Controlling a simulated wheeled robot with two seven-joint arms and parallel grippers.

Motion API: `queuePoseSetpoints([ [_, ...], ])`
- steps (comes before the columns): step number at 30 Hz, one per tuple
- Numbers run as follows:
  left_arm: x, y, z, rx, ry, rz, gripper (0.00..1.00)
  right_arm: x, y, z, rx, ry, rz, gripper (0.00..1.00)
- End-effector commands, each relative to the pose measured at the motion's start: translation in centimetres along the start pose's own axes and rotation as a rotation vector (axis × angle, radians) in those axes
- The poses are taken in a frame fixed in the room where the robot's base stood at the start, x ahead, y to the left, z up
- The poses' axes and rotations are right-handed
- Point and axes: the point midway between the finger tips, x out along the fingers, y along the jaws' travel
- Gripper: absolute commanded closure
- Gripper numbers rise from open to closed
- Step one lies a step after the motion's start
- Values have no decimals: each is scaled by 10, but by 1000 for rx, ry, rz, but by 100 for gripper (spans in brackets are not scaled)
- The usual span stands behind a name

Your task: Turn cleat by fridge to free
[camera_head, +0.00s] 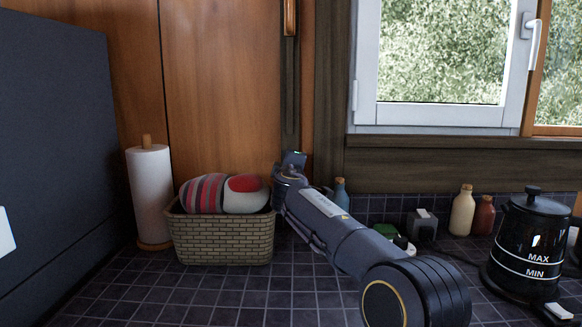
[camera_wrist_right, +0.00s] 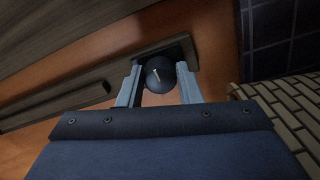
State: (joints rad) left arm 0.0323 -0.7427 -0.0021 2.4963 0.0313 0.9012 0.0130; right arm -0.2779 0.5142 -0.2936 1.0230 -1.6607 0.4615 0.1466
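In the right wrist view a dark round knob (camera_wrist_right: 160,75) with a short pale line on its face sits on a dark plate on the wood; I take it as the cleat. My right gripper (camera_wrist_right: 159,72) has one finger on each side of it. The knob nearly fills the gap, and I cannot tell whether the fingers press on it. In the head view my right gripper (camera_head: 292,160) is at the wall by a dark vertical strip (camera_head: 290,85), and my arm hides the cleat. The dark fridge (camera_head: 55,130) stands at the left. My left gripper is not in view.
A woven basket (camera_head: 222,240) with striped cushion-like things (camera_head: 222,192) stands just left of my right gripper. A paper towel roll (camera_head: 149,190) is beside it. Bottles (camera_head: 463,212) and a black kettle (camera_head: 530,240) stand at the right, below the window (camera_head: 440,60).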

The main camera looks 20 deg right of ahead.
Motion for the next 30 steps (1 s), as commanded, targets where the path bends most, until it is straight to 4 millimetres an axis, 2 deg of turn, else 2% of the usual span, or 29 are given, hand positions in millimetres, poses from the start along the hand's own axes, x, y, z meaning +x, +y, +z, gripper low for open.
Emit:
queuePoseSetpoints([
  [1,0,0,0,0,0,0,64,0,-1,0,1,-1,-2,62],
  [5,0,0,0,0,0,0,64,0,-1,0,0,-1,-1,47],
  [14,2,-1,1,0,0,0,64,-2,-1,0,0,0,0,47],
  [17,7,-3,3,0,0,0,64,-13,-2,0,1,2,1,47],
  [24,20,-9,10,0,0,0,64,-54,-3,0,3,3,0,47],
  [30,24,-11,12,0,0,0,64,-75,-2,0,0,1,-1,47],
])
